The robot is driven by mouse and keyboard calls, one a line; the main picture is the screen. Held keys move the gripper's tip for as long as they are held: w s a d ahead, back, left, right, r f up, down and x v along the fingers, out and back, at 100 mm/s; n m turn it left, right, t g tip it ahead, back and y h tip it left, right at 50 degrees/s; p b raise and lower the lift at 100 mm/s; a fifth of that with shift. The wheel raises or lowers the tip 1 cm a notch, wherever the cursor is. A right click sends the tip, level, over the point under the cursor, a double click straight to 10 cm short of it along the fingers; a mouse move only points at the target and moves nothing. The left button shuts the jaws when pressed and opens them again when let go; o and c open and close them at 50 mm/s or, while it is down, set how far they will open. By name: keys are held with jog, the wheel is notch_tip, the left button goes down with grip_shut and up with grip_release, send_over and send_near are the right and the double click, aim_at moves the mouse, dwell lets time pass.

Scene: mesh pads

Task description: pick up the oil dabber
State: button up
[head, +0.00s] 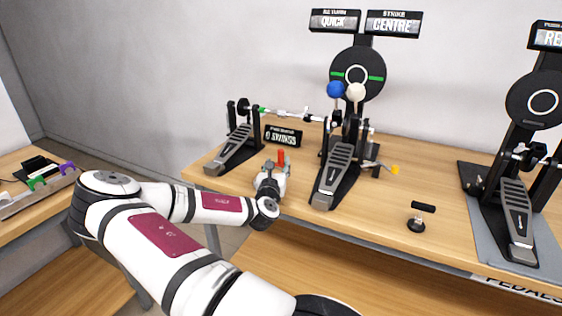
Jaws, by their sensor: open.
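A small red upright piece (281,157) shows just beyond my gripper (275,169), near the front left of the bench. It looks like the oil dabber, but its lower part is hidden behind the gripper and I cannot be sure. My gripper is open at the end of my outstretched arm, close to the red piece. The fingertips are small and partly hidden by my wrist, so I cannot tell whether the red piece is between them or whether they touch it.
Pedals stand on the wooden bench (385,225) at left (236,144), middle (338,165) and right (515,212). Blue (336,89) and white (356,91) beater heads rise at the middle pedal. A black-handled item (418,220) lies front right, with free bench around it.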

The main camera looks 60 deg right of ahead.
aim_at(280, 154)
jog(key=x, duration=0.9)
jog(key=shift+w+d, duration=0.1)
grip_shut()
